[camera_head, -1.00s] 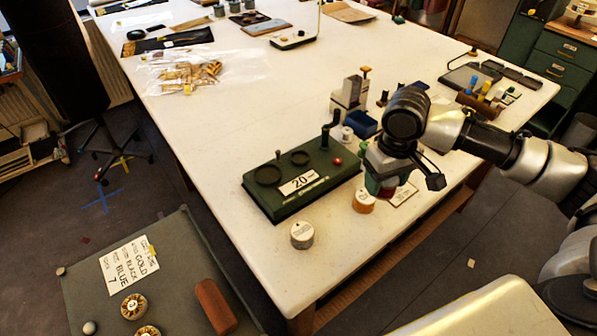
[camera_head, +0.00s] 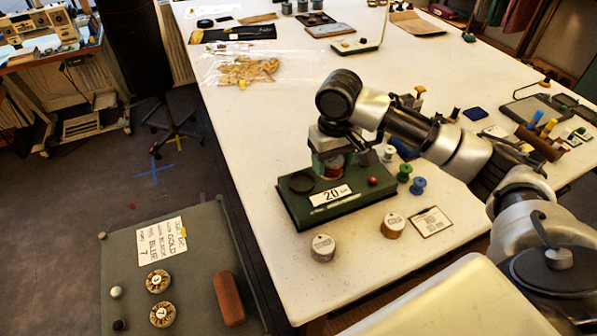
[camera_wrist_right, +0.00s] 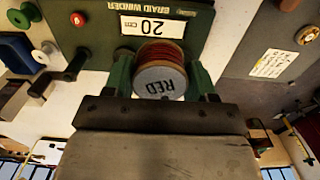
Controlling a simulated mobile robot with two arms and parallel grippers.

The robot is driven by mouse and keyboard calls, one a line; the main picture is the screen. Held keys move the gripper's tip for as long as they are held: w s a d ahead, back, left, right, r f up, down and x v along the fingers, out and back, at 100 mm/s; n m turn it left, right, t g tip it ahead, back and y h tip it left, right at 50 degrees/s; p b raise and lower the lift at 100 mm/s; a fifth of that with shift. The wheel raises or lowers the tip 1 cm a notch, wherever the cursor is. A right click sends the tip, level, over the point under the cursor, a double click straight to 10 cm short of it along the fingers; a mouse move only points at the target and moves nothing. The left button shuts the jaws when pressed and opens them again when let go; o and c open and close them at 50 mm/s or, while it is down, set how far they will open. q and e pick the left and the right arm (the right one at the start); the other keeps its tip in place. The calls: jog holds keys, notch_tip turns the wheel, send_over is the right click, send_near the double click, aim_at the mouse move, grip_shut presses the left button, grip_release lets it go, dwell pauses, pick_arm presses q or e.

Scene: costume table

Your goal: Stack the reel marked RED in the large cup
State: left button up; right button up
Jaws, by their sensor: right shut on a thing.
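The reel marked RED (camera_wrist_right: 160,82) is between the fingers of my right gripper (camera_wrist_right: 160,72), which is shut on it. Its red thread and grey labelled end face the right wrist camera. In the head view, the reel (camera_head: 333,172) appears over the back middle of the green braid winder (camera_head: 350,203). The large cup (camera_head: 301,182) is the dark round ring on the winder's left end, clear of the gripper. The smaller cup is hidden behind my gripper and reel. I cannot tell how high the reel is above the winder. My left gripper is not in view.
A white-topped reel (camera_head: 323,247) and an orange-brown reel (camera_head: 393,225) stand in front of the winder, beside a framed card (camera_head: 430,221). The table's left middle is clear.

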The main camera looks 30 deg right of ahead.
jog(key=p, duration=0.1)
send_over(302, 183)
notch_tip(302, 183, down, 4)
jog(key=shift+f, duration=0.15)
notch_tip(302, 183, down, 4)
jog(key=shift+r+p, duration=0.15)
jog(key=shift+p, duration=0.65)
jog(key=shift+f, duration=0.3)
jog(key=shift+f, duration=0.1)
jog(key=shift+f, duration=0.15)
jog(key=o, duration=0.9)
jog(key=shift+o, duration=0.2)
notch_tip(302, 183, up, 13)
jog(key=b, duration=0.2)
jog(key=shift+f, duration=0.2)
